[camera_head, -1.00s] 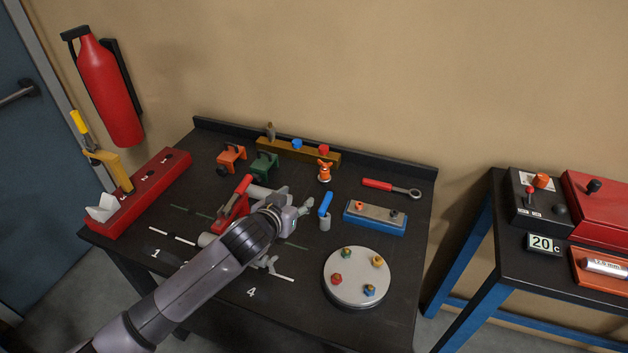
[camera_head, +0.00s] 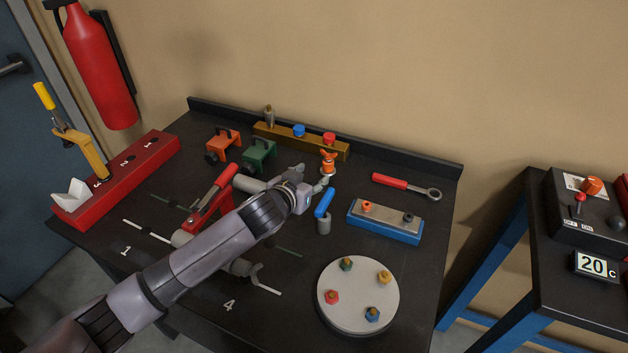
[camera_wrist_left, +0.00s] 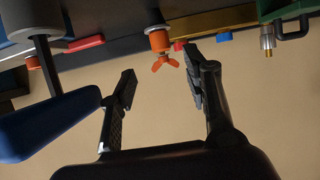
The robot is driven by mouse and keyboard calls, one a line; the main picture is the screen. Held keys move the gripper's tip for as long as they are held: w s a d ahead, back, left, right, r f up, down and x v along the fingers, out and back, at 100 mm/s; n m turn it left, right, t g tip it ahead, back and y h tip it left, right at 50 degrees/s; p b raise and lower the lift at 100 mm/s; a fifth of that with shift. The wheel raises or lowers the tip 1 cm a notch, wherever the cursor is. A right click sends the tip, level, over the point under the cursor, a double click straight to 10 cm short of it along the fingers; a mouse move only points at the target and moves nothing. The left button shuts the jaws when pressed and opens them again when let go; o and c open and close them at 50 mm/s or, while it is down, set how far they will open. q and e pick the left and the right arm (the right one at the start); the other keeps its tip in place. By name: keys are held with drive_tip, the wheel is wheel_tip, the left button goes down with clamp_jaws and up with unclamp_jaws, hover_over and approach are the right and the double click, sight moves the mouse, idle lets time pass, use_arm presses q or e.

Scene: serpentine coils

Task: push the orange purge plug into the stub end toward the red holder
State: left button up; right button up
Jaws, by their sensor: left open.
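The orange purge plug (camera_head: 328,162), with a winged top, stands upright near the back of the bench. In the left wrist view it appears upside down (camera_wrist_left: 159,41), with its wings between and just beyond my fingertips. My left gripper (camera_head: 314,179) is open and empty, just in front of the plug. A red holder (camera_head: 209,205) with a raised red lever stands left of my arm. Grey tube ends show around it, one behind (camera_head: 248,183) and one in front (camera_head: 240,267). My forearm hides much of the tubing, and I cannot tell which end is the stub.
A blue-handled tool (camera_head: 324,205) stands close right of my gripper. Behind are a brass-coloured rack (camera_head: 286,139) and a green clamp (camera_head: 259,151). A blue block (camera_head: 385,225), ratchet (camera_head: 405,186) and round plate (camera_head: 357,305) lie right. A long red rack (camera_head: 120,182) fills the left edge.

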sight(326, 166)
use_arm(q)
drive_tip(key=shift+w+f, duration=0.25)
drive_tip(key=b+x, duration=0.5)
drive_tip(key=b, duration=0.1)
drive_tip(key=shift+d+f, duration=0.1)
drive_tip(key=shift+f, duration=0.15)
drive_tip(key=b+x, duration=0.3)
drive_tip(key=x, duration=0.2)
drive_tip(key=shift+w+d+r, duration=0.15)
drive_tip(key=shift+w+d, duration=0.15)
drive_tip(key=shift+w, duration=0.25)
